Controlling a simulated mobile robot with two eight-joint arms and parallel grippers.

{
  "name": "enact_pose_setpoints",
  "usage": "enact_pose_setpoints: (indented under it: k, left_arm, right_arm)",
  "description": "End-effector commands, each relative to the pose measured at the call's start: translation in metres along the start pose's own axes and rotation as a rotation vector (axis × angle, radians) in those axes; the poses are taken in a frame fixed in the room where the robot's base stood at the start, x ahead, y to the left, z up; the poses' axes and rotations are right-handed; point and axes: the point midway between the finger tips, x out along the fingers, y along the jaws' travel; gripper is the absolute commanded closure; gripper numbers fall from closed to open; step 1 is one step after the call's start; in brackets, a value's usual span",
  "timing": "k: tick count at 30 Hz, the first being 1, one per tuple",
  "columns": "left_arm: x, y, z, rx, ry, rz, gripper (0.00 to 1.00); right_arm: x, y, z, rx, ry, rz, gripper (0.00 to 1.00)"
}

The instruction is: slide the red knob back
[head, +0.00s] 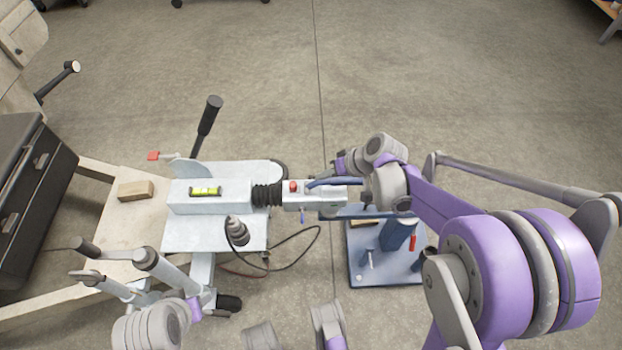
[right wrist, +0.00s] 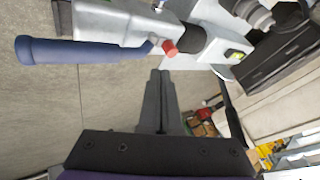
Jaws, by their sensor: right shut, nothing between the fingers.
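The red knob (head: 293,186) stands on the grey coupling head (head: 330,196), between the black bellows and the blue handle (head: 340,182). In the right wrist view the knob (right wrist: 170,48) is just beyond the fingertips, with a visible gap in the picture. My right gripper (right wrist: 160,72) is shut, its two dark fingers together and empty. In the head view the right gripper (head: 338,164) is beside the coupling head, above and right of the knob, partly hidden by its wrist. My left gripper cannot be made out in the head view.
The black bellows (head: 267,194) and the grey drawbar housing with a green level (head: 205,191) lie left of the knob. A black upright lever (head: 207,125) rises behind. A blue stand (head: 360,275) is below my right arm.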

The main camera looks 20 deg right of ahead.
Motion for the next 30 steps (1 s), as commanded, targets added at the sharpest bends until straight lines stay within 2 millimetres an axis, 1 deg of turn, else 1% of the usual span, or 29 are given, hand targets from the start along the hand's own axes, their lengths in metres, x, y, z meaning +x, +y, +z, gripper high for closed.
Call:
enact_pose_setpoints:
  k: [5, 9, 12, 15, 18, 21, 30]
  left_arm:
    - [0.012, 0.000, 0.003, 0.000, -0.004, 0.000, 0.50]
    - [0.021, 0.000, 0.006, 0.000, -0.007, 0.000, 0.50]
    - [0.027, 0.000, 0.007, 0.000, -0.009, 0.000, 0.50]
    - [0.031, 0.000, 0.008, 0.000, -0.010, 0.000, 0.50]
    - [0.033, 0.000, 0.009, 0.000, -0.010, 0.000, 0.50]
    - [0.034, 0.000, 0.009, 0.000, -0.010, 0.000, 0.50]
    - [0.034, 0.000, 0.009, 0.000, -0.010, 0.000, 0.50]
  right_arm:
    - [0.029, 0.000, 0.001, -0.001, -0.001, -0.002, 1.00]
    - [0.056, 0.001, 0.001, -0.001, -0.002, -0.001, 1.00]
    - [0.072, 0.001, 0.001, -0.002, -0.002, -0.001, 1.00]
    - [0.085, 0.001, 0.001, 0.000, -0.001, -0.001, 1.00]
    - [0.093, 0.000, 0.001, 0.000, 0.000, 0.000, 1.00]
    - [0.097, 0.000, 0.000, 0.000, 0.000, 0.000, 1.00]
    - [0.097, 0.000, 0.000, 0.000, 0.000, 0.000, 1.00]
